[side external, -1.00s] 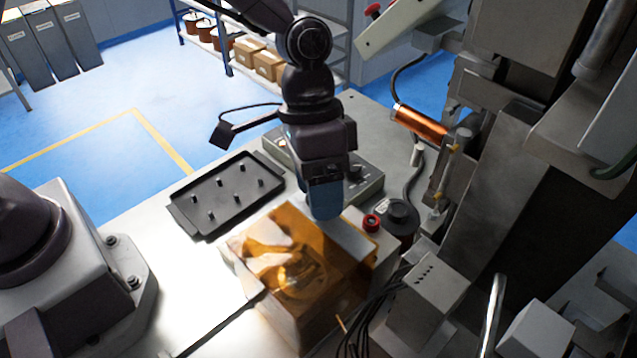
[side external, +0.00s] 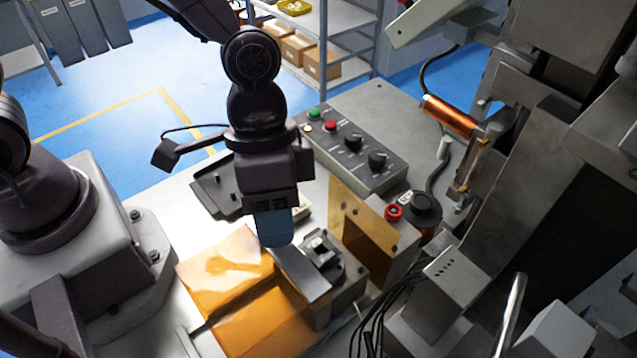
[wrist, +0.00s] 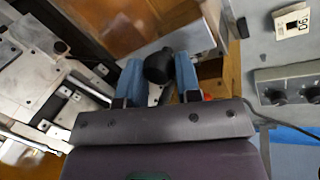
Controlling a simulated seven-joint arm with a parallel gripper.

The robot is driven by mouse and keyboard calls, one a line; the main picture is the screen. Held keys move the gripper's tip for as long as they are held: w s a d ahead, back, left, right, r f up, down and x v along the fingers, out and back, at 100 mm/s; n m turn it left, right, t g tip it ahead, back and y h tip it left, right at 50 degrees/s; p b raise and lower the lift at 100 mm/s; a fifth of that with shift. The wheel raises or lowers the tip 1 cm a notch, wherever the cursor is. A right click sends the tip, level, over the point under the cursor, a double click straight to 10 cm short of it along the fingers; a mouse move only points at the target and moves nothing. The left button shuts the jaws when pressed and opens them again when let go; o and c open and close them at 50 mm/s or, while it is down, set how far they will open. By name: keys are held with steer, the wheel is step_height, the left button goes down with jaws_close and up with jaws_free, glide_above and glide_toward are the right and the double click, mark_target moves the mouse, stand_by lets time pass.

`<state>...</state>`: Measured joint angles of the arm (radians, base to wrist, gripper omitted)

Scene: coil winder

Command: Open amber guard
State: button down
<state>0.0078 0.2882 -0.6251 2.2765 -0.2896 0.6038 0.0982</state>
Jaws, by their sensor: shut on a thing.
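The amber guard (side external: 228,278) is a see-through orange cover on the bench. It stands drawn off to the left of the grey winding fixture (side external: 322,252), which lies uncovered. My gripper (side external: 274,238) points down with blue fingertips at the guard's right edge. In the wrist view, my gripper (wrist: 158,78) is shut on a round black knob (wrist: 158,65), one finger on each side. The amber sheet (wrist: 130,25) shows just beyond the knob. The knob is hidden behind the fingers in the side view.
An upright amber panel (side external: 362,218) stands right of the fixture. A control box (side external: 350,150) with knobs and buttons lies behind. A dark tray (side external: 212,190) is partly hidden by my arm. A red button (side external: 393,212), black cables (side external: 385,315) and the tall machine (side external: 500,190) crowd the right.

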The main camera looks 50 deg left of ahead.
steer(key=shift+s, duration=1.05)
steer(key=c, duration=0.8)
jaws_free()
steer(key=shift+w+r, duration=0.1)
steer(key=shift+r, duration=0.05)
steer(key=v, duration=1.2)
steer(key=shift+a+r, duration=0.15)
steer(key=shift+r, duration=0.25)
